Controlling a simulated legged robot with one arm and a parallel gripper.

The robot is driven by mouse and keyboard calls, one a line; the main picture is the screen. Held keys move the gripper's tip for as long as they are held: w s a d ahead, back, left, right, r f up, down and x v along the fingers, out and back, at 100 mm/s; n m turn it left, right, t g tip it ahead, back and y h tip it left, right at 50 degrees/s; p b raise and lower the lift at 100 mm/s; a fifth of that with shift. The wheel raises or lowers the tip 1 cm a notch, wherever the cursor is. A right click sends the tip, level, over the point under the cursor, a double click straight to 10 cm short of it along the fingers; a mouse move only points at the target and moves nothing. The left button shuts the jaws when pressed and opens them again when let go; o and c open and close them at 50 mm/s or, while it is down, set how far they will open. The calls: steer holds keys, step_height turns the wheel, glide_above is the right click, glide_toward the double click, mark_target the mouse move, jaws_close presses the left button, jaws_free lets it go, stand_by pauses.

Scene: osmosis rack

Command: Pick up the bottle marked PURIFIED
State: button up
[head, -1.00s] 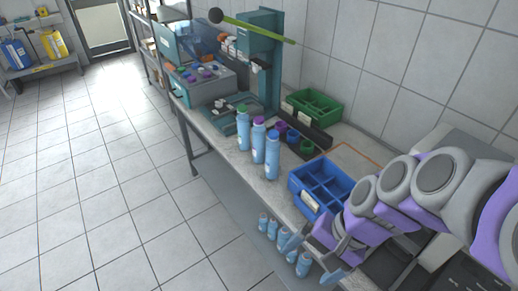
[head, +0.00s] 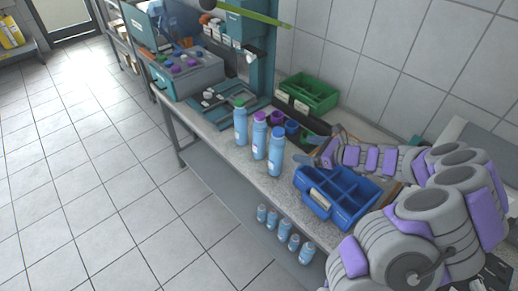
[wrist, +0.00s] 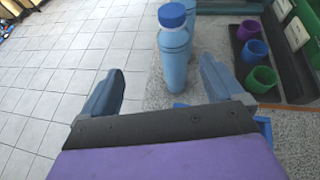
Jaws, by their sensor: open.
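Three light blue bottles stand upright in a row on the bench: one with a green cap (head: 240,124), one with a purple cap (head: 259,137), and one with a blue cap (head: 276,153). No marking is readable, so I cannot tell which is PURIFIED. My gripper (head: 305,160) is open and empty, just right of the blue-capped bottle. In the wrist view, the blue-capped bottle (wrist: 174,50) stands beyond the open fingers (wrist: 161,66), nearer the right finger. Another bottle behind it is mostly hidden.
A blue divided tray (head: 335,195) stands close to the gripper. Small coloured cups (head: 291,128) and a green bin (head: 309,94) are behind the bottles. A teal stand (head: 262,60) rises farther along. More bottles (head: 284,231) stand below the bench top.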

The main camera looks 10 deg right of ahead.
mark_target(284, 145)
steer(key=shift+m, duration=0.3)
steer(key=x, duration=0.3)
steer(key=b+x, duration=0.1)
steer(key=x, duration=0.3)
steer(key=d+f+b+x, duration=0.1)
steer(key=x, duration=0.3)
steer(key=shift+w, duration=0.4)
steer(key=shift+w+d+f+b, duration=0.1)
steer(key=shift+w+f+b, duration=0.05)
steer(key=shift+w+b, duration=0.15)
steer(key=b+x, duration=0.1)
steer(key=x, duration=0.4)
steer(key=shift+w+a+b, duration=0.2)
steer(key=shift+w+b, duration=0.05)
steer(key=shift+b, duration=0.05)
steer(key=shift+d, duration=0.65)
steer(key=shift+c, duration=0.8)
steer(key=shift+d, duration=0.3)
steer(key=c, duration=0.3)
steer(key=shift+a, duration=0.8)
steer(key=c, duration=0.7)
steer(key=shift+d, duration=0.55)
jaws_close()
